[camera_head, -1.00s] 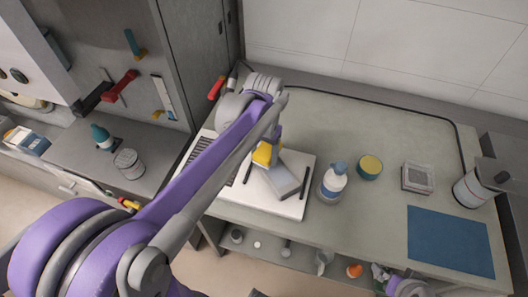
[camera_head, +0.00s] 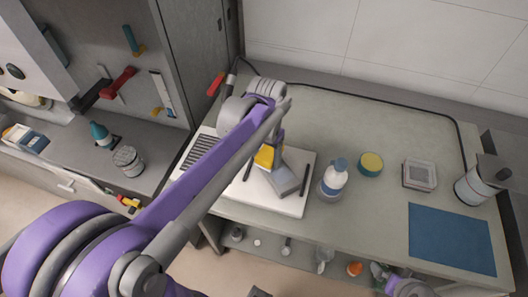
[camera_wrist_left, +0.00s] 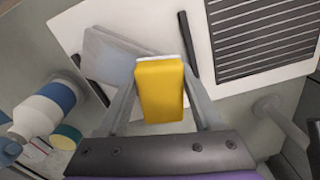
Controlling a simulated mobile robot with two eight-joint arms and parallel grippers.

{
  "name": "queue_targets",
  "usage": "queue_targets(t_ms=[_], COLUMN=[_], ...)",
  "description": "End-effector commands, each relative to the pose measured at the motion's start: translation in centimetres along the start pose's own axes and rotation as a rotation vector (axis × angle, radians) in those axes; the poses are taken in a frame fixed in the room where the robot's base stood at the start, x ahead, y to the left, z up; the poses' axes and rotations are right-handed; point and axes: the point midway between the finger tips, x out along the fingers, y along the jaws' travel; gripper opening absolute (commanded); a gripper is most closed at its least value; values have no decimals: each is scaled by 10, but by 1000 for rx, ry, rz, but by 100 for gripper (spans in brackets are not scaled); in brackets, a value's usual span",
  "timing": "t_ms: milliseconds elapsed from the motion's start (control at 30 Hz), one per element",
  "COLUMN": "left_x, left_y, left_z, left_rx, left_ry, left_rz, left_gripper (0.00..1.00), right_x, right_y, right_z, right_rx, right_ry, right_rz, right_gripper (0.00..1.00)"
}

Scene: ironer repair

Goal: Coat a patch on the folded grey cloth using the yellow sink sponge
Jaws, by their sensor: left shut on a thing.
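The yellow sponge (camera_head: 265,157) is held in my left gripper (camera_head: 272,148), whose arm comes in from the left. In the left wrist view the sponge (camera_wrist_left: 160,92) sits between the two fingers of my left gripper (camera_wrist_left: 162,98), with a thin pale layer at its far end. The folded grey cloth (camera_head: 285,182) lies on a white board, just beside and below the sponge in the head view. The cloth also shows in the left wrist view (camera_wrist_left: 108,55), partly behind a finger. I cannot tell whether sponge and cloth touch.
The white board (camera_head: 293,207) carries a dark slatted grille (camera_head: 199,150) and dark bars. To its right stand a blue-capped white bottle (camera_head: 333,180), a yellow-topped round tub (camera_head: 370,164), a small grey box (camera_head: 419,175) and a can (camera_head: 474,187). A blue mat (camera_head: 450,239) lies flat at right.

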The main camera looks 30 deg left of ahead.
Motion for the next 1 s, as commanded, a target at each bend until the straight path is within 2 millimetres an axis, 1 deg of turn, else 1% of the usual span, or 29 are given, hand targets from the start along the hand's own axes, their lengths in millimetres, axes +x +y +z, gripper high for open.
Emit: queue_targets(t_ms=[200,467,800,1000], left_x=[-2,-1,0,1], left_y=[17,25,49,54], left_z=[10,14,27,30], left_rx=[1,1,2,0], left_ry=[0,0,0,0], left_rz=[0,0,0,0], left_gripper=[23,23,23,23], right_x=[-2,-2,-3,-3], right_y=[0,0,0,0], right_z=[-2,-2,-3,-3], right_rx=[0,0,0,0], right_ry=[2,2,2,2], right_rz=[0,0,0,0], right_gripper=[100,100,100,100])
